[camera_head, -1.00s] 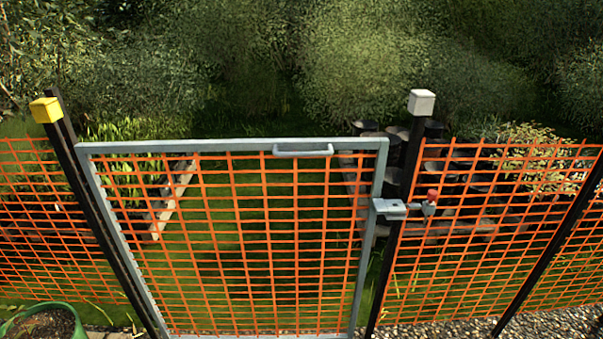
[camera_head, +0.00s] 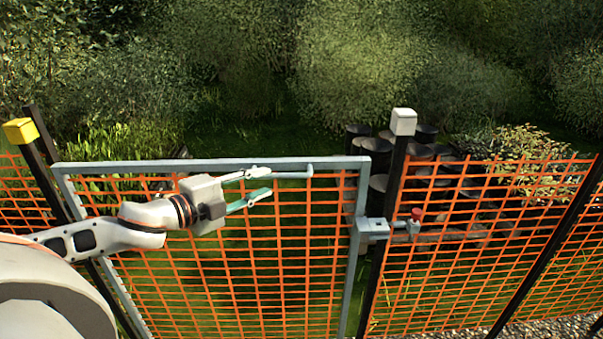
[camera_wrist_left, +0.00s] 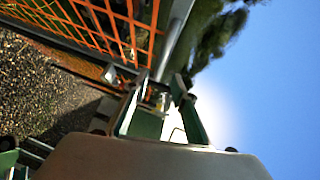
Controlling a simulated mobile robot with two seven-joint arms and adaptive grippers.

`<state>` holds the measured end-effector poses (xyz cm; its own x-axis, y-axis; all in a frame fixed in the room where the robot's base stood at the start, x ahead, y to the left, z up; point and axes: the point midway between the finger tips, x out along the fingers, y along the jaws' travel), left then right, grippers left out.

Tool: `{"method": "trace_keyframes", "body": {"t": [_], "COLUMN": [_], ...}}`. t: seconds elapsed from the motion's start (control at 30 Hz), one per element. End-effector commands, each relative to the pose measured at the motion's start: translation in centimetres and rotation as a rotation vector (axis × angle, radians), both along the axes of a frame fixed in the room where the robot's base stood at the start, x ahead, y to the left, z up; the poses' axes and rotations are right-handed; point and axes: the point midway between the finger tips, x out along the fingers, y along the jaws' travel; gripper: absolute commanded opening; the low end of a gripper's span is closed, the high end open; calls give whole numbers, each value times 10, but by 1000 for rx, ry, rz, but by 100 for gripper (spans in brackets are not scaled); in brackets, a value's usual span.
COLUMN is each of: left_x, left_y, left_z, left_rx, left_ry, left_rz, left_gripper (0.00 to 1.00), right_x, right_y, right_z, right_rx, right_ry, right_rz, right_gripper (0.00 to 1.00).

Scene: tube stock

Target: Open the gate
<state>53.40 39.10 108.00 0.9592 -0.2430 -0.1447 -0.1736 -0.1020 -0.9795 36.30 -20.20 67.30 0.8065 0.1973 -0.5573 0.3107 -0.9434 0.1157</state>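The gate has a grey metal frame (camera_head: 230,163) filled with orange mesh and stands in line with the fence. A grey bar handle (camera_head: 295,175) sits at its top rail, right of centre. A grey latch (camera_head: 374,226) with a red knob (camera_head: 416,213) is at the right edge, by the white-capped post (camera_head: 403,122). My left gripper (camera_head: 265,182) points right at the handle's left end, its two fingers apart. Its upper finger overlaps the handle in the picture; I cannot tell whether they touch. The open fingers also show in the left wrist view (camera_wrist_left: 166,108). My right gripper is not in view.
A yellow-capped post (camera_head: 20,131) stands at the left of the gate. Orange mesh fence (camera_head: 480,240) runs on to the right, with a dark slanting post (camera_head: 545,255). Gravel (camera_head: 555,328) lies at the front right, and grass and bushes lie behind.

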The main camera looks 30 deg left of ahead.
Motion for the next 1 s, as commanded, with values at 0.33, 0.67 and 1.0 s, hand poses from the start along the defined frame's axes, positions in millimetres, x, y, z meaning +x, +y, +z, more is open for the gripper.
{"method": "trace_keyframes", "body": {"t": [0.33,0.67,1.0], "left_x": [20,39,60], "left_y": [-5,-9,-13], "left_z": [-4,-7,-9], "left_rx": [-1,-5,-5], "left_ry": [-2,-1,0], "left_rz": [0,3,6], "left_gripper": [26,26,26], "right_x": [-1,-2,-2], "right_y": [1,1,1], "right_z": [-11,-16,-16], "right_rx": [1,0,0], "right_ry": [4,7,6], "right_rz": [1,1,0], "right_gripper": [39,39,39]}}
